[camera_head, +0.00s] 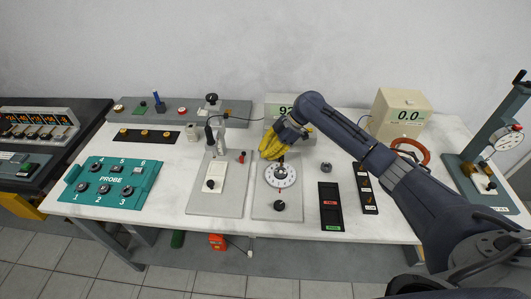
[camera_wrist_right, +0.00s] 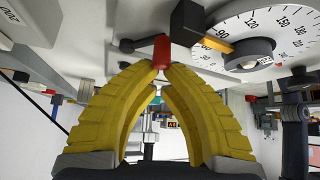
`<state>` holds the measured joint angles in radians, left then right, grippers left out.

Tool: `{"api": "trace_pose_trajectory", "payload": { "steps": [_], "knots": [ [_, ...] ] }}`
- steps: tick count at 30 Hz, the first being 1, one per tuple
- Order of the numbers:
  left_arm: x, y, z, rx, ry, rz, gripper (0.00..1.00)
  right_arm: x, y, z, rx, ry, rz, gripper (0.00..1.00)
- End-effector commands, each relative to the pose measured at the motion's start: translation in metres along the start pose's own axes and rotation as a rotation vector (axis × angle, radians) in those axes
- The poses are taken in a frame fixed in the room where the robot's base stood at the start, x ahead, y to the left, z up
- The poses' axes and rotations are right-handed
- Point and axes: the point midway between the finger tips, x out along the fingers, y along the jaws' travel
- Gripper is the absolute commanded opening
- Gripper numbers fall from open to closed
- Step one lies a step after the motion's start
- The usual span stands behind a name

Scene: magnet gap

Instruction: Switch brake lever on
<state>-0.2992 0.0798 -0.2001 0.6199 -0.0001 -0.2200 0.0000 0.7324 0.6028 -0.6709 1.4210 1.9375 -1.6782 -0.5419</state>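The dial (camera_head: 280,174) is a white graduated disc on a grey plate (camera_head: 262,210) near the table's middle. In the right wrist view the dial (camera_wrist_right: 265,30) is at the top right, with an orange pointer. A lever with a red tip (camera_wrist_right: 160,50) is beside it. I take this to be the brake lever; its label is not visible. My right gripper (camera_head: 270,149) is over the plate's far part and hides the lever in the head view. In the wrist view, the yellow fingertips (camera_wrist_right: 161,70) are close together on both sides of the red tip. My left gripper is out of view.
A black knob (camera_head: 280,205) is on the plate's near end. A grey plate with a white panel (camera_head: 215,175) stands left of it, and a teal probe box (camera_head: 112,182) further left. Dark label strips (camera_head: 330,206) lie to the right. My right arm crosses above the table's right half.

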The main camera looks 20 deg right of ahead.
Motion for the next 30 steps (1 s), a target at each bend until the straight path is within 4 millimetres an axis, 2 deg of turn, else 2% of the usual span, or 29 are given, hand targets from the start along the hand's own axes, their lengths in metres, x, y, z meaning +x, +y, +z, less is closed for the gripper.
{"api": "trace_pose_trajectory", "payload": {
  "steps": [8, 14, 24, 30],
  "knots": [
    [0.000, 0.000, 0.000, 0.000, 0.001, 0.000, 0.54, 0.004, -0.001, -0.005, 0.000, 0.000, 0.000, 0.00],
    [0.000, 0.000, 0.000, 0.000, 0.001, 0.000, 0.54, 0.021, -0.005, -0.025, 0.005, 0.001, 0.004, 0.00],
    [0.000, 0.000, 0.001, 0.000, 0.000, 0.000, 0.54, -0.040, -0.001, -0.025, 0.008, -0.002, 0.009, 0.00],
    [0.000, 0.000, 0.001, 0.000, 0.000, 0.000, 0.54, -0.065, 0.000, -0.025, 0.008, -0.001, 0.008, 0.00]
  ]
}}
